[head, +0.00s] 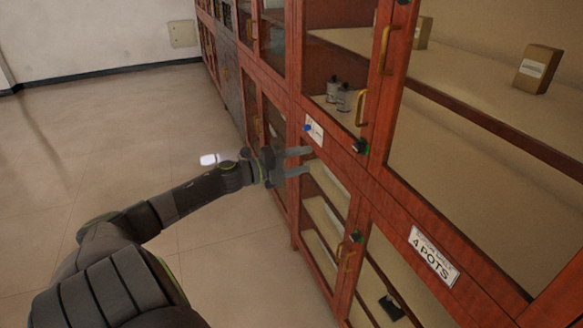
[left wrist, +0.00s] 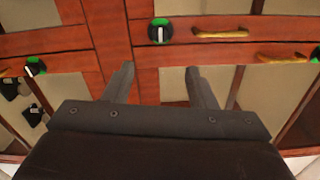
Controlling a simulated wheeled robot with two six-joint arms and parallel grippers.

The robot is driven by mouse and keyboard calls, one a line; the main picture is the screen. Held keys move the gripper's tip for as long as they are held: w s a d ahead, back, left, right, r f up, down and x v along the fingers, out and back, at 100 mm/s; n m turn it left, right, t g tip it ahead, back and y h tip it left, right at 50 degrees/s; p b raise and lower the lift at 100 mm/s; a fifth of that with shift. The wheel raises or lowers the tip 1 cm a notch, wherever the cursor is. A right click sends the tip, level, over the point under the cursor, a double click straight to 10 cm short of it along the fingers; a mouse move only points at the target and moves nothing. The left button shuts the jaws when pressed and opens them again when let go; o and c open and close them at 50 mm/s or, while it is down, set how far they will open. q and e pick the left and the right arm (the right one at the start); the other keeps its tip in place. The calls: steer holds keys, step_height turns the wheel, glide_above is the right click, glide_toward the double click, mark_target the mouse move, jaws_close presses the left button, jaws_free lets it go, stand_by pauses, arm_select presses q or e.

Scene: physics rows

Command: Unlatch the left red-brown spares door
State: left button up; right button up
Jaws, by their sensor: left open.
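Red-brown glazed cabinet doors fill the right of the head view; I cannot read which one is marked spares. An upper door (head: 381,60) has a brass handle (head: 361,108) and a black-and-green latch knob (head: 360,146). A lower door has another latch knob (head: 355,236) beside its handle. My left gripper (head: 308,160) is open and empty, its fingers pointing at the cabinet front below a small white label (head: 314,130). In the left wrist view a latch knob (left wrist: 160,30) with a white bar lies beyond the open fingers (left wrist: 158,76), apart from them. My right gripper is not in view.
A label reading "4 POTS" (head: 433,256) is on the cabinet rail. Small jars (head: 345,98) and a box (head: 538,69) stand on shelves behind the glass. The tiled floor (head: 120,130) to the left is clear.

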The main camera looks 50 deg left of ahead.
arm_select(q)
steer(key=shift+v, duration=1.25)
